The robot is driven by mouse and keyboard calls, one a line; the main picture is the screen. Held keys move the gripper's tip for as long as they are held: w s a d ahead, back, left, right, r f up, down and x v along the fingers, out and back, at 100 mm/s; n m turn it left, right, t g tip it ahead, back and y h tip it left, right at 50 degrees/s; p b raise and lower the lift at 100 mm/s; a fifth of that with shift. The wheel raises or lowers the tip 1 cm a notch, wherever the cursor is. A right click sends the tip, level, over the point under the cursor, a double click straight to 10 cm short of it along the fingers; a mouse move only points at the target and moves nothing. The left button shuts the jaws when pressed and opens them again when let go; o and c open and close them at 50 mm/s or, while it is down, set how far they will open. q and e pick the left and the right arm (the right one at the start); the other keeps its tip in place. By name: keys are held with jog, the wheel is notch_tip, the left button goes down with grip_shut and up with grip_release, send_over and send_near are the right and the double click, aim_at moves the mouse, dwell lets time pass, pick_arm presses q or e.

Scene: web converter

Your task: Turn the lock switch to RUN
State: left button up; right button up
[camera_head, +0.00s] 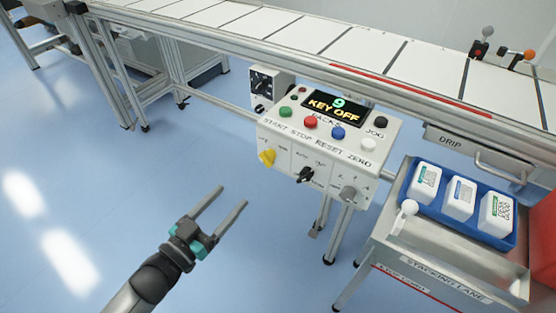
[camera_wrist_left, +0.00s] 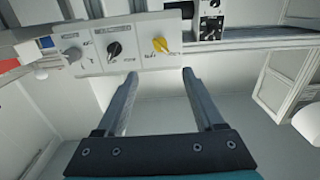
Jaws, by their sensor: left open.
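The control box (camera_head: 330,150) has three rotary switches on its lower front face: a yellow knob (camera_head: 267,156) at left, a black knob (camera_head: 306,174) in the middle and a grey metal knob (camera_head: 348,193) at right. Their small labels are too blurred to tell which reads RUN. The display (camera_head: 334,106) reads "9" and "KEY OFF". My left gripper (camera_head: 233,196) is open and empty, below and left of the box, apart from it. In the left wrist view, the yellow knob (camera_wrist_left: 160,44) lies just beyond the open fingers (camera_wrist_left: 160,75), with the black knob (camera_wrist_left: 114,48) beside it. My right gripper is not in view.
Green, red, blue, white and black buttons sit above the knobs. A grey box with a black dial (camera_head: 262,83) stands behind left. The conveyor (camera_head: 300,38) runs behind. At right, a blue tray (camera_head: 417,210) holds white containers over a metal lane. The floor at left is clear.

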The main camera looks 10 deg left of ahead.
aim_at(263, 161)
pick_arm(q)
jog(key=b+x, duration=0.2)
jog(key=x, duration=0.5)
jog(key=b+x, duration=0.1)
jog(key=x, duration=0.5)
jog(key=shift+w+f+b, duration=0.2)
jog(key=shift+w+b, duration=0.2)
jog(key=shift+w, duration=0.05)
jog(key=shift+w+d, duration=0.15)
jog(key=shift+w, duration=0.3)
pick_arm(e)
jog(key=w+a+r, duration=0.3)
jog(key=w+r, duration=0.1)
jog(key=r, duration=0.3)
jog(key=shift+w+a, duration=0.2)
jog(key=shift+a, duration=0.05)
pick_arm(q)
jog(key=shift+c, duration=0.2)
grip_shut()
